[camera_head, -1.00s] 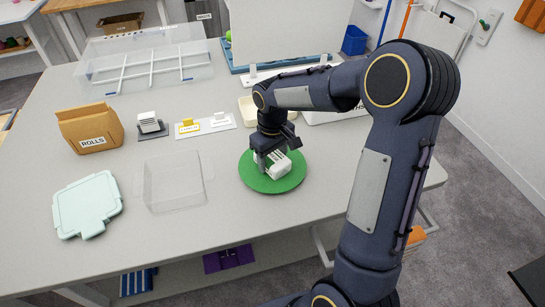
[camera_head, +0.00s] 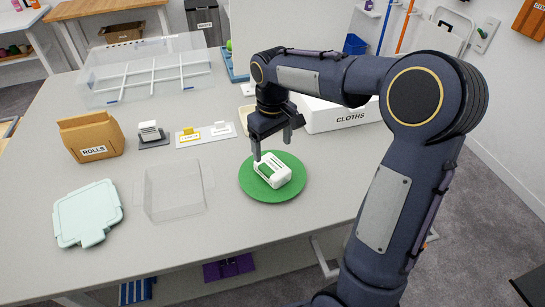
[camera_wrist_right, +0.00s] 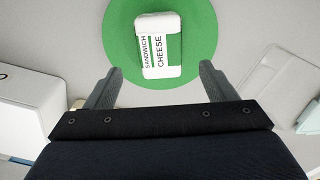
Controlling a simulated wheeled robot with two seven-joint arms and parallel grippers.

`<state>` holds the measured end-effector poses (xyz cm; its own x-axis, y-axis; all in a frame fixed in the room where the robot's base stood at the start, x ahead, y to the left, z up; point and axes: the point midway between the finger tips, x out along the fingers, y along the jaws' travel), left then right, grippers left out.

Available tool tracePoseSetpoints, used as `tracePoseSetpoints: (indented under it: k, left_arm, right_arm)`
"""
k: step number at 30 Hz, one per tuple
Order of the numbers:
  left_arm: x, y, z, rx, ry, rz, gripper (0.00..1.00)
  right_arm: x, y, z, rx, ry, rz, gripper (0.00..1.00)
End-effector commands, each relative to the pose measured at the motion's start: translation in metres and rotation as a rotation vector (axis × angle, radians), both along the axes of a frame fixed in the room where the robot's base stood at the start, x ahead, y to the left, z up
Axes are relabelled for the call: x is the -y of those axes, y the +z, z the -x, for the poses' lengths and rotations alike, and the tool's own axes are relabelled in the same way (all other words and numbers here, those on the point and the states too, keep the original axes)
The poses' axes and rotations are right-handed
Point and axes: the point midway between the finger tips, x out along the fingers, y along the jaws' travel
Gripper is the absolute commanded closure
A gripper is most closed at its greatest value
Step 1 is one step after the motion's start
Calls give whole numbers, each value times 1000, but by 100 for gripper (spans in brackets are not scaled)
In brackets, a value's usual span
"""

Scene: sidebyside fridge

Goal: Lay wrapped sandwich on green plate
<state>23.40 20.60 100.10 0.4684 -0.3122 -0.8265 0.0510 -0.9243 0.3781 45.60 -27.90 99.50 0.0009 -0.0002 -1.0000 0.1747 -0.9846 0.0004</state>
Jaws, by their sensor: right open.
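The wrapped sandwich (camera_head: 272,170) is a white block with a green band, lying on the round green plate (camera_head: 297,191). In the right wrist view the sandwich (camera_wrist_right: 158,46) reads "SANDWICH CHEESE" and lies on the green plate (camera_wrist_right: 208,32). My right gripper (camera_head: 271,147) is open and empty, above the sandwich and apart from it. Its two fingers (camera_wrist_right: 157,80) also show in the right wrist view, spread wide with the sandwich beyond them. My left gripper is not in view.
A clear empty tray (camera_head: 172,191) and a mint lid (camera_head: 87,212) lie left of the plate. A brown ROLLS bag (camera_head: 91,136), a large clear divided bin (camera_head: 150,72) and a white CLOTHS box (camera_head: 345,116) stand farther back. The table between tray and plate is clear.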

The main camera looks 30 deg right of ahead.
Motion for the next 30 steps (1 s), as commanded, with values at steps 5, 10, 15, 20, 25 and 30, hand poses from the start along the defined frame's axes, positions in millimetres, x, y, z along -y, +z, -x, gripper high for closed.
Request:
tracePoseSetpoints:
  k: [5,10,15,20,25,30]
  left_arm:
    - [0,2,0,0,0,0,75]
    - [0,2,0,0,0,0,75]
    - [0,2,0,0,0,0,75]
    - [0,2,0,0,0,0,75]
    - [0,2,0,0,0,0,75]
    - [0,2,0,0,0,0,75]
  right_arm:
    - [0,26,0,1,1,0,22]
    - [-1,38,12,21,-10,-18,22]
    - [-9,52,72,128,-74,-115,22]
    - [-32,47,145,264,-169,-242,22]
    - [-57,26,197,378,-259,-349,22]
    - [-71,10,219,432,-309,-403,22]
